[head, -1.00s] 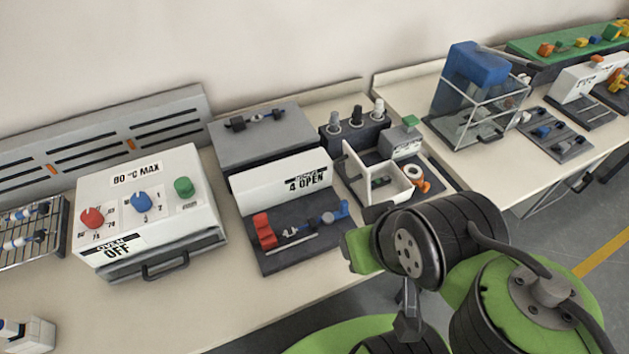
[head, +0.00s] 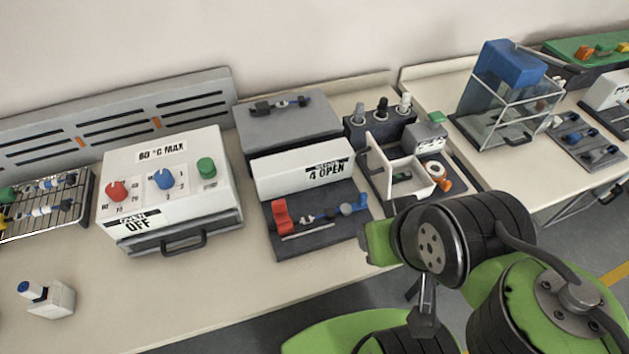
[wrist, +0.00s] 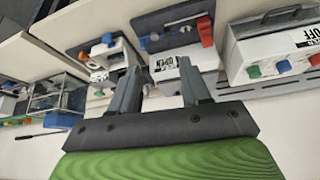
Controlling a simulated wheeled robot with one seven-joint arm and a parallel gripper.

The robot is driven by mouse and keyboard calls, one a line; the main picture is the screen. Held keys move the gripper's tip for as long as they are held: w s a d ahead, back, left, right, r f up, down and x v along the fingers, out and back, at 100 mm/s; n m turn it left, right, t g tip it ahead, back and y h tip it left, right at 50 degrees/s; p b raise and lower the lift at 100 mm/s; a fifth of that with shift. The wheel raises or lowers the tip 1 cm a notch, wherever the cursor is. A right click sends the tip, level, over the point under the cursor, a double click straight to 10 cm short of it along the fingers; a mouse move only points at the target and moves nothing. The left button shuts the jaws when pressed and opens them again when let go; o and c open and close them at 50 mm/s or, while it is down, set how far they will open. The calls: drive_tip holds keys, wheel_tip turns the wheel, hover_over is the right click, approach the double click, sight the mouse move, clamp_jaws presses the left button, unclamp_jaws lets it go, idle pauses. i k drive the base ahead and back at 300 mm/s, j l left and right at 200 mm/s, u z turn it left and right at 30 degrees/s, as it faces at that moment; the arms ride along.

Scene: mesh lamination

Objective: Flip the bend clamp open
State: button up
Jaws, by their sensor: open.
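A bench fixture has a dark base (head: 292,247), a white panel (head: 285,175) labelled "4 OPEN", a red block (head: 281,217) at its left and a blue piece (head: 353,204) at its right. Small blue and dark parts and a thin light rod lie between them. I take this as the bend clamp station, but cannot tell which part is the clamp. My gripper (wrist: 158,68) is open and empty in the wrist view; the head view does not show its fingers. In the wrist view the panel (wrist: 168,64) shows inverted beyond the fingers, with the red block (wrist: 205,31) above.
An oven box (head: 170,190) marked "OFF" stands left of the fixture. A white open-walled fixture (head: 412,178) stands right of it, close to my arm. A glass case (head: 490,112) is farther right. The bench front (head: 150,300) is mostly clear.

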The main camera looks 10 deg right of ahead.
sight(281, 215)
drive_tip(key=j+u, duration=0.25)
drive_tip(key=i+j+u, duration=0.15)
drive_tip(key=j+u, duration=0.15)
drive_tip(key=i+j+u, duration=0.1)
drive_tip(key=j+u, duration=0.15)
drive_tip(key=j, duration=0.15)
